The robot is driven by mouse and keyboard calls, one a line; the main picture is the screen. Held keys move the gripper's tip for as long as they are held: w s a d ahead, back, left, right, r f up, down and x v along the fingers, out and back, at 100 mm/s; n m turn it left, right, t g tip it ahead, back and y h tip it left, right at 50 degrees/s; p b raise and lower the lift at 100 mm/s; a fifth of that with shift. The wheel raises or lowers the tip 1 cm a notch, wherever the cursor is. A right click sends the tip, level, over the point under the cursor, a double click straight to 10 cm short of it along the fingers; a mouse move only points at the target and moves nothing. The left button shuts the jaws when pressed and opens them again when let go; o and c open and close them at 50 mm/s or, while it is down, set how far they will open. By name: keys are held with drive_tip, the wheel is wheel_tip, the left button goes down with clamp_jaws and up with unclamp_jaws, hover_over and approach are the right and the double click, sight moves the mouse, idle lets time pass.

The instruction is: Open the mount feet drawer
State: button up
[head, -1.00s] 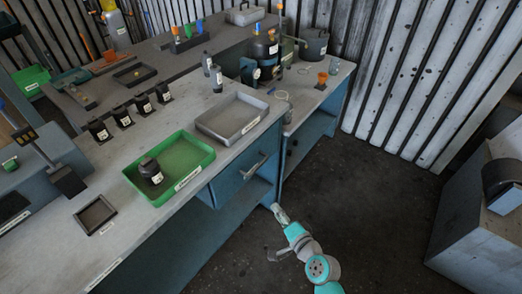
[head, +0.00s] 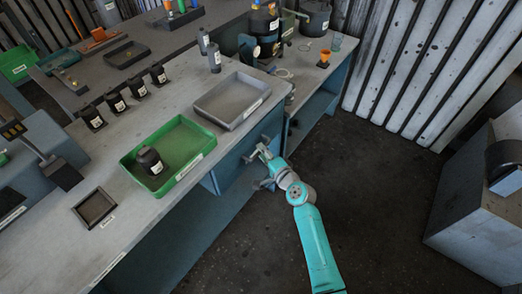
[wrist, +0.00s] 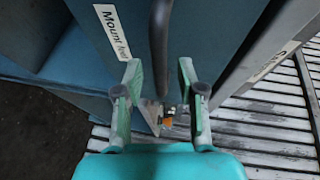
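The mount feet drawer (head: 226,170) is a blue front under the bench top in the head view, and it looks shut. In the wrist view its front (wrist: 205,30) bears a white "Mount feet" label (wrist: 113,32). Its dark bar handle (wrist: 159,45) runs down the middle of the wrist view, between my two fingertips in the picture. My gripper (wrist: 159,72) is open, with a gap on each side of the handle. In the head view my gripper (head: 263,168) is at the drawer front, where it partly hides the handle.
On the bench above stand a grey tray (head: 207,110) and a green tray (head: 133,172) holding a dark part (head: 149,160). A bench leg and lower shelf are beside the drawer on the right. The floor (head: 385,215) to the right is clear, up to a grey cabinet (head: 480,220).

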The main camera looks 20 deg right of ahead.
drive_tip(key=shift+x, duration=0.8)
clamp_jaws()
